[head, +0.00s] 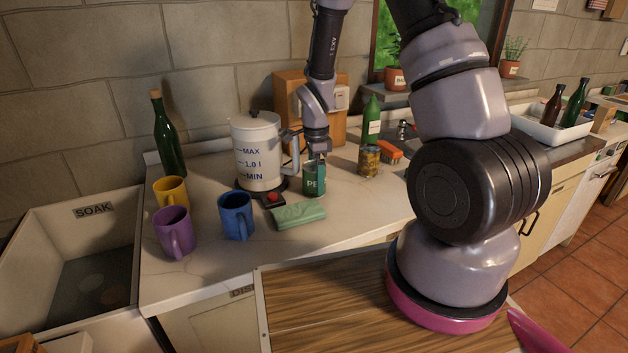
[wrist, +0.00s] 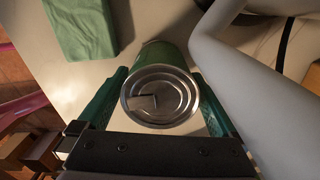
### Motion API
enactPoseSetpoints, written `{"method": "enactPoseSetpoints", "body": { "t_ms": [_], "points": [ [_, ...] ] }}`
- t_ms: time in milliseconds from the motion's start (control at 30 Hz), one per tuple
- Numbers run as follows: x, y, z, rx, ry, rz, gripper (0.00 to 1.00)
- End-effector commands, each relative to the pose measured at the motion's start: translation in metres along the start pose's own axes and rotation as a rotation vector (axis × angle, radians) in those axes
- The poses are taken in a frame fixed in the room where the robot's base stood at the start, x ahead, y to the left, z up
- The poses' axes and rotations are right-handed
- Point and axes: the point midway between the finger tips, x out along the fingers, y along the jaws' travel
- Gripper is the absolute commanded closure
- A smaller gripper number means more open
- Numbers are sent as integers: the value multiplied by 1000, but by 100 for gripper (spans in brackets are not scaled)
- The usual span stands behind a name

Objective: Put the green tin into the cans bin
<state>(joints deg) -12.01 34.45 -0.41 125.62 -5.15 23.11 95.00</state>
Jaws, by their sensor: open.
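The green tin (head: 309,180), with pale lettering on its side, stands upright on the counter just right of the white kettle. My gripper (head: 316,160) points down over it. In the wrist view, the silver lid of the tin (wrist: 160,97) lies between the two green fingers of my gripper (wrist: 160,103), one on each side. The jaws are open, and the right finger looks very close to the tin; I cannot tell whether it touches. No bin marked for cans can be made out.
The kettle (head: 256,150) and its handle (wrist: 235,75) are close beside the tin. A green cloth (head: 298,215), a rusty can (head: 369,161) and a green bottle (head: 372,122) are nearby. Mugs (head: 236,216) stand left, beside a basin marked SOAK (head: 93,210).

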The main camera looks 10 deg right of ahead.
Motion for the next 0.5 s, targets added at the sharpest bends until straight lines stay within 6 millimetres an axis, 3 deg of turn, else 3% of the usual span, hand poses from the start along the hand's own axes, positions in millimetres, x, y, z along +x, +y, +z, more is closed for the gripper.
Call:
{"method": "enactPoseSetpoints", "body": {
  "t_ms": [100,367,500],
  "points": [
    [12,0,0,0,0,1,0],
    [14,0,0,0,0,-1,0],
    [14,0,0,0,0,-1,50]
  ]
}}
